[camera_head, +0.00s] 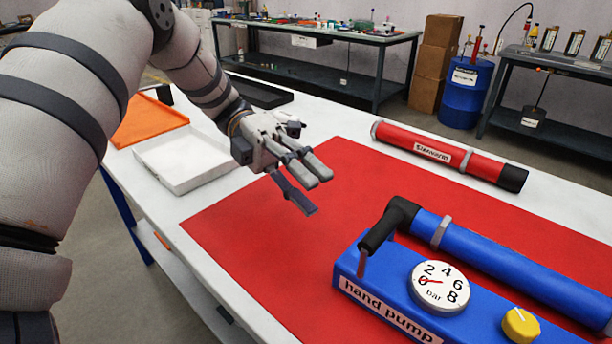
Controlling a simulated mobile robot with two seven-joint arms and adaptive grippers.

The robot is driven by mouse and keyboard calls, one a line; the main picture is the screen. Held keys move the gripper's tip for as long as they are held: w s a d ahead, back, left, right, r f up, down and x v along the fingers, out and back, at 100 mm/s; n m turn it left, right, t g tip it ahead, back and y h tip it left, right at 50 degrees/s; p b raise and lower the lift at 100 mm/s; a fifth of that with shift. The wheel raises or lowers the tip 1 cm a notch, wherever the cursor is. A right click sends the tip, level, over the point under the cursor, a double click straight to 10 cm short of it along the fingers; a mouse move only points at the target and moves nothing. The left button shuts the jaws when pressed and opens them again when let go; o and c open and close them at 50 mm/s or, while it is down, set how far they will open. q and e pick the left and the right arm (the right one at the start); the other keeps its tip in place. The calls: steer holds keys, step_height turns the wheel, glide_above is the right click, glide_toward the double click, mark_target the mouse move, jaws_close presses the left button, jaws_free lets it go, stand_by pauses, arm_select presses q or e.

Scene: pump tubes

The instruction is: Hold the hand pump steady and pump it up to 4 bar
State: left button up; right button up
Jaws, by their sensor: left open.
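The hand pump (385,296) is a blue block labelled "hand pump" on the red mat at the lower right. Its black handle (381,231) sits at the left end of a blue cylinder (510,260). A round white gauge (440,287) marked 0 to 8 bar is on top, with its red needle near 0. A yellow knob (520,324) is to the right of the gauge. My left gripper (307,193) is open and empty above the mat, up and left of the pump and apart from it. My right gripper is not in view.
A red tube (430,146) with a black end lies along the table's far side. A white tray (187,157) and an orange tray (148,120) are at the left. The red mat (260,240) is clear left of the pump.

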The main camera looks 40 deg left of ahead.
mark_target(376, 236)
arm_select(q)
steer(key=x, duration=0.8)
steer(key=w+r+x, duration=0.1)
steer(key=x, duration=0.3)
steer(key=shift+w+d, duration=0.1)
steer(key=shift+d, duration=0.15)
jaws_close()
